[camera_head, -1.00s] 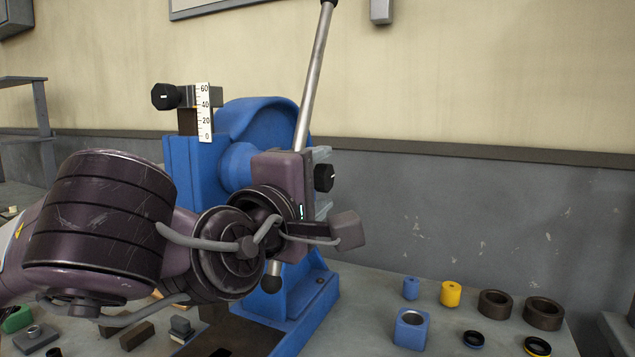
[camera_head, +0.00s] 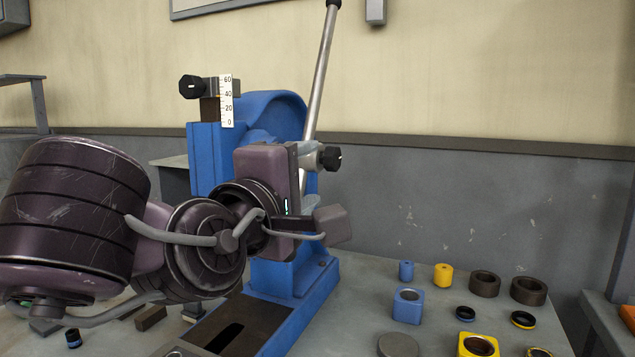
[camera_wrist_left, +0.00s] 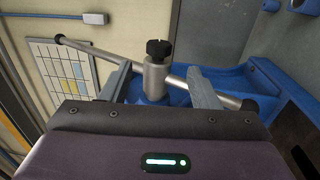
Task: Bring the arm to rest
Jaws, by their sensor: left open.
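The blue arbor press (camera_head: 290,275) stands on the bench, with a black-knobbed bracket and a white scale (camera_head: 226,101) at its top. Its silver lever (camera_head: 321,75) slants up to the right; my left gripper hides the lower part. My left gripper (camera_wrist_left: 160,75) is open, in front of the lever's hub (camera_wrist_left: 156,82). In the wrist view, the hub with its black knob appears between the two grey fingers, and the rod (camera_wrist_left: 90,50) runs across behind them. I cannot tell whether the fingers touch the rod. In the head view, my left arm covers part of the press.
On the bench (camera_head: 365,300), right of the press, are a blue block (camera_head: 408,306), a yellow block (camera_head: 478,345), dark rings (camera_head: 528,291) and small cylinders. Small blocks (camera_head: 150,318) lie beneath my left arm. Another surface (camera_head: 610,320) stands at the right edge.

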